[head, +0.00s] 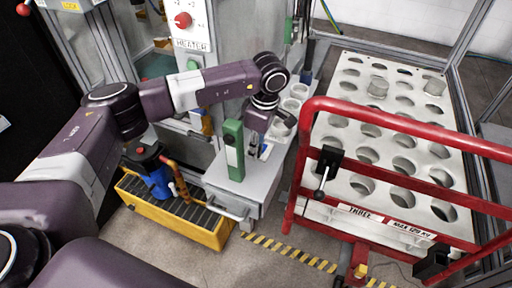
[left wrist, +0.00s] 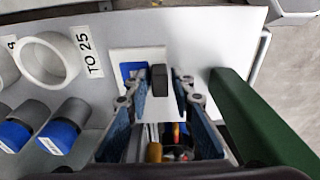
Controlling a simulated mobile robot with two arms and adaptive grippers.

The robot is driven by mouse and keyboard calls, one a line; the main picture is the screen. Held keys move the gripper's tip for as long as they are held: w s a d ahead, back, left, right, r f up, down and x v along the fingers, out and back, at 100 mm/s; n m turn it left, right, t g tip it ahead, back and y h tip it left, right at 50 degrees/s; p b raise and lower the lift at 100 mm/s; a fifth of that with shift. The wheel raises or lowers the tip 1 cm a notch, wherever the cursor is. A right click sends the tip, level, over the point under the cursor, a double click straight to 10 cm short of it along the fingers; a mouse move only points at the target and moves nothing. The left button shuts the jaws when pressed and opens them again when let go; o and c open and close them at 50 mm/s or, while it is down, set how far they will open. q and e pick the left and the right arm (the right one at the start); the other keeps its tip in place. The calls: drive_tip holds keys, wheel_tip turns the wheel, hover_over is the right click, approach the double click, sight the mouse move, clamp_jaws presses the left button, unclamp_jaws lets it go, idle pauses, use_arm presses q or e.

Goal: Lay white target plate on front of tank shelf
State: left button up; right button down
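A small white plate (left wrist: 123,56) lies flat on the grey shelf (left wrist: 205,45); it looks like the target plate. A blue patch and a dark upright block (left wrist: 159,80) show on or over it. My left gripper (left wrist: 162,82) points down at it, its fingers open and apart on either side of the dark block; I see no clear grip. In the head view my left gripper (head: 263,122) hangs over the shelf (head: 217,178), beside a green block (head: 234,150), and hides most of the plate. My right gripper is not in view.
A red rail (head: 400,122) and a large perforated white rack (head: 375,185) stand to the right. A yellow crate (head: 172,222) is below left.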

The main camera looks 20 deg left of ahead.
sight(261, 157)
use_arm(q)
drive_tip(key=shift+o, duration=0.6)
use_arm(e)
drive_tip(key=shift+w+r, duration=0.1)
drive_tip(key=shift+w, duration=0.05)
